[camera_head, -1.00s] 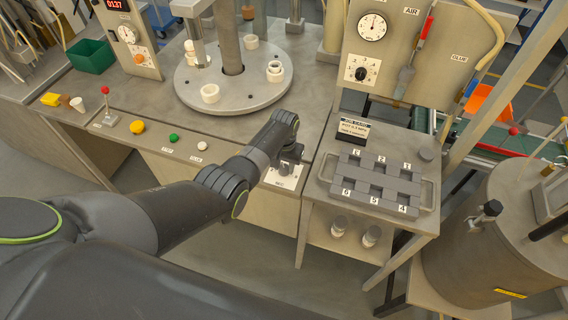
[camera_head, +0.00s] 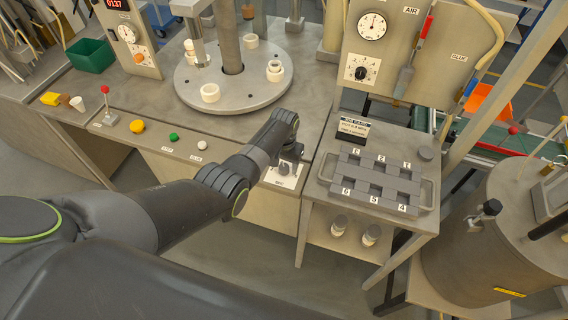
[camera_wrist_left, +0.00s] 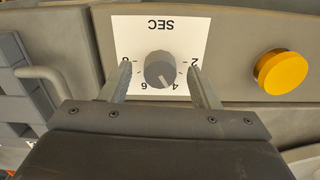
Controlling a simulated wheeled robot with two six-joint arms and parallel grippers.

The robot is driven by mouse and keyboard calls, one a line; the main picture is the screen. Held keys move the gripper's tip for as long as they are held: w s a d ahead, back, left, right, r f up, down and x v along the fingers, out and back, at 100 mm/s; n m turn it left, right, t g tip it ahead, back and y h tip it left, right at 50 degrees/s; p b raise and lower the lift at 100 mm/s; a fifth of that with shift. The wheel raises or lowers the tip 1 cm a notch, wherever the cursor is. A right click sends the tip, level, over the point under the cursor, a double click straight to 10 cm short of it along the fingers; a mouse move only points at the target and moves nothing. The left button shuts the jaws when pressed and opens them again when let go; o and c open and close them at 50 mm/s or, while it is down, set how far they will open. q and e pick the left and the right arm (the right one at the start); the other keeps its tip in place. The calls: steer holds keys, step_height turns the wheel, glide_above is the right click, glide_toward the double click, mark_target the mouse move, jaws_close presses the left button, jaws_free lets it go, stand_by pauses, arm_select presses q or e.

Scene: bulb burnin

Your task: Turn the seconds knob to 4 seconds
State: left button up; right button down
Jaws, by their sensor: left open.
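The seconds knob (camera_wrist_left: 160,70) is a grey round dial on a white plate marked SEC (camera_wrist_left: 185,28), upside down in the left wrist view. Its white pointer line slants to the lower right, toward the 4. My left gripper (camera_wrist_left: 160,82) is open, with one finger on each side of the knob and a visible gap to it on both sides. In the head view the left gripper (camera_head: 291,156) is over the white plate (camera_head: 283,180) at the bench's front edge and partly hides the knob. My right gripper is out of view.
In the wrist view a yellow button (camera_wrist_left: 281,71) is right of the plate, and the grey numbered tray (camera_wrist_left: 22,85) is at the left. In the head view that tray (camera_head: 427,193) sits on a side table, near a job card (camera_head: 353,128).

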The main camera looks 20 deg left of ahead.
mark_target(284, 166)
arm_select(q)
steer(key=shift+r, duration=0.5)
step_height(284, 166, up, 16)
steer(key=b, duration=0.1)
steer(key=shift+r, duration=0.2)
stand_by(0.3)
